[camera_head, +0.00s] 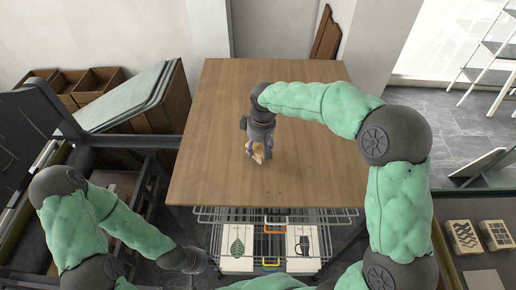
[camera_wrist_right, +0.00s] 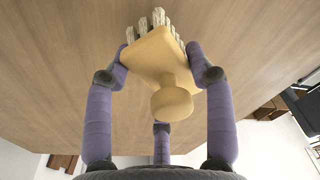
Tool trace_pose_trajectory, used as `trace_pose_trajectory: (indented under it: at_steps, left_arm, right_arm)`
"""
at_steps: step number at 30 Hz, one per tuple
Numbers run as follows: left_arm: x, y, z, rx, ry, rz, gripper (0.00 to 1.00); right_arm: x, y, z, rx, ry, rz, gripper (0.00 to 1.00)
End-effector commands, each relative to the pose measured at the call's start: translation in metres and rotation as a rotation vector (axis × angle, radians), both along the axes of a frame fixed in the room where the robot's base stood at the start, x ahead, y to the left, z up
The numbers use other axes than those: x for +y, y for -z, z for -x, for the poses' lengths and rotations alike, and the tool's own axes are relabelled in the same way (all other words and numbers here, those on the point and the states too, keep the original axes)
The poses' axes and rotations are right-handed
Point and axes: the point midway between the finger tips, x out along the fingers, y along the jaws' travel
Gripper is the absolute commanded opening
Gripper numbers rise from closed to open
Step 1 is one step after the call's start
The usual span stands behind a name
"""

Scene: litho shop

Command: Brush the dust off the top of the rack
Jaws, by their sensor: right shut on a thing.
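The rack's wooden top (camera_head: 315,165) fills the middle of the head view, and its wood grain also fills much of the right wrist view (camera_wrist_right: 255,45). No dust can be clearly made out on it. My right gripper (camera_head: 258,152) is over the middle of the top, pointing down. It is shut on a pale wooden brush (camera_wrist_right: 160,62) with a round knob and several whitish bristle tufts. Purple fingers grip the brush from both sides. I cannot tell if the bristles touch the wood. My left gripper (camera_head: 196,262) is low, left of the rack; its fingers cannot be made out.
Wire shelves (camera_head: 340,217) show below the top's front edge, with a leaf print (camera_head: 237,247) and another print (camera_head: 302,243). A wooden stand with pale green boards (camera_head: 130,98) is close on the left. A display with carved blocks (camera_head: 464,237) is at the right.

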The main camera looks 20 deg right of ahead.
Motion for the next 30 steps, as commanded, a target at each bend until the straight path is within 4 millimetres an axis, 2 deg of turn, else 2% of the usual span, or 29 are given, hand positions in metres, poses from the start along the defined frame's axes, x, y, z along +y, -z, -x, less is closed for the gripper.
trace_pose_trajectory:
  at_steps: [16,30]
  left_arm:
    - [0.0,-0.032,0.0,0.0,0.0,0.0,0.4]
    - [0.0,-0.033,0.0,0.001,0.0,0.0,0.4]
  right_arm:
    - [0.0,-0.05,0.0,0.002,0.003,0.0,0.28]
    - [0.0,-0.053,0.0,0.002,0.003,0.0,0.28]
